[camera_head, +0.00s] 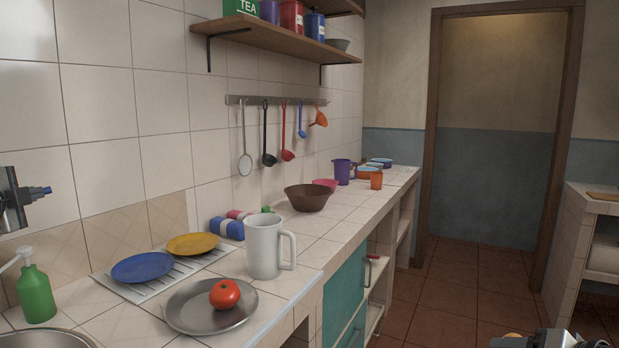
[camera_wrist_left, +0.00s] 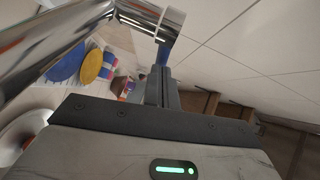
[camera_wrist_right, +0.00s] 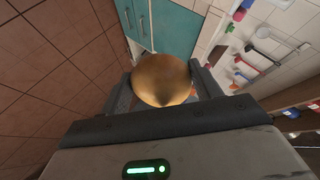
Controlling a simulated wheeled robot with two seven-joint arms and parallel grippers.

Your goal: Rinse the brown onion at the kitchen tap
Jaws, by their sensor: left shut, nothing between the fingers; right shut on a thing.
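The brown onion (camera_wrist_right: 160,80) is held between the fingers of my right gripper (camera_wrist_right: 163,88) in the right wrist view. My right gripper (camera_head: 555,342) is cut off at the bottom right of the head view, with only a sliver of the onion (camera_head: 513,335) showing. My left gripper (camera_head: 36,194) is shut and empty at the left edge. In the left wrist view its shut fingers (camera_wrist_left: 163,75) are close to a chrome pipe (camera_wrist_left: 80,38), seemingly the tap; contact is unclear. A small blue tip shows at the fingers' end. The steel sink (camera_head: 45,339) is mostly cut off at bottom left.
A green soap bottle (camera_head: 35,293) stands behind the sink. Blue (camera_head: 142,267) and yellow (camera_head: 193,244) plates lie on a rack. A white jug (camera_head: 264,247) and a metal plate (camera_head: 190,318) with a tomato (camera_head: 224,293) stand right. Tiled floor (camera_head: 460,290) is open.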

